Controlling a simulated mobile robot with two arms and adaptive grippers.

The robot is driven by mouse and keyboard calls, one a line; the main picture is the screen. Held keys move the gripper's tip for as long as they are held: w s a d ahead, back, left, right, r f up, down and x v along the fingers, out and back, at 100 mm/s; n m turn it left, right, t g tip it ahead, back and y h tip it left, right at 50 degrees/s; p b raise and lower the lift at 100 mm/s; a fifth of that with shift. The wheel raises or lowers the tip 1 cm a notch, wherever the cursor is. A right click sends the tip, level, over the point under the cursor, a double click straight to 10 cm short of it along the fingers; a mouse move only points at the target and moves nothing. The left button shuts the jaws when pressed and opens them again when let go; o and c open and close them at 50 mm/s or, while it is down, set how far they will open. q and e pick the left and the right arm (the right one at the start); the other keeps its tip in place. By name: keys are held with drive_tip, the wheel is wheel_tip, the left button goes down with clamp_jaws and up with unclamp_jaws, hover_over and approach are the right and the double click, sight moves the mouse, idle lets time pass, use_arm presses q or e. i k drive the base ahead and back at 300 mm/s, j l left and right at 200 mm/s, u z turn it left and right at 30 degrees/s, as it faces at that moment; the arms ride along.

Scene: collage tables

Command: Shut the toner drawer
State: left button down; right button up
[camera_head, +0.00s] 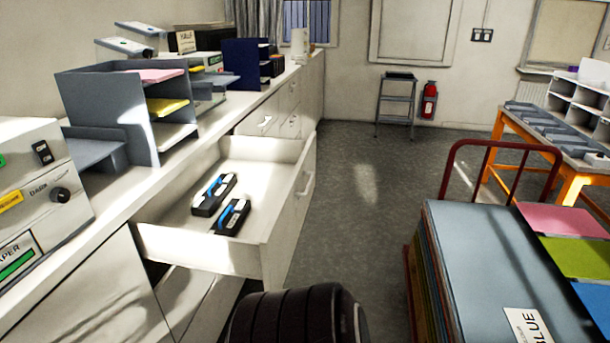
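The toner drawer (198,249) is a white drawer in the long counter at the left. It is pulled well out into the aisle, and its front panel with a pale handle (307,183) faces right. Two black toner cartridges with blue and white markings lie in it: one farther back (213,195) and one nearer (231,217). Neither of my grippers is in view, so I cannot see whether they are open or shut.
A grey letter tray (107,105) and a pale machine (45,185) stand on the counter (110,208). A cart stacked with coloured paper (490,255) stands at right. The grey floor (350,220) between drawer and cart is clear. A step stool (396,105) stands at the far wall.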

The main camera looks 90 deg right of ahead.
sight(277, 177)
drive_tip(key=l+z, duration=0.1)
drive_tip(key=z, duration=1.65)
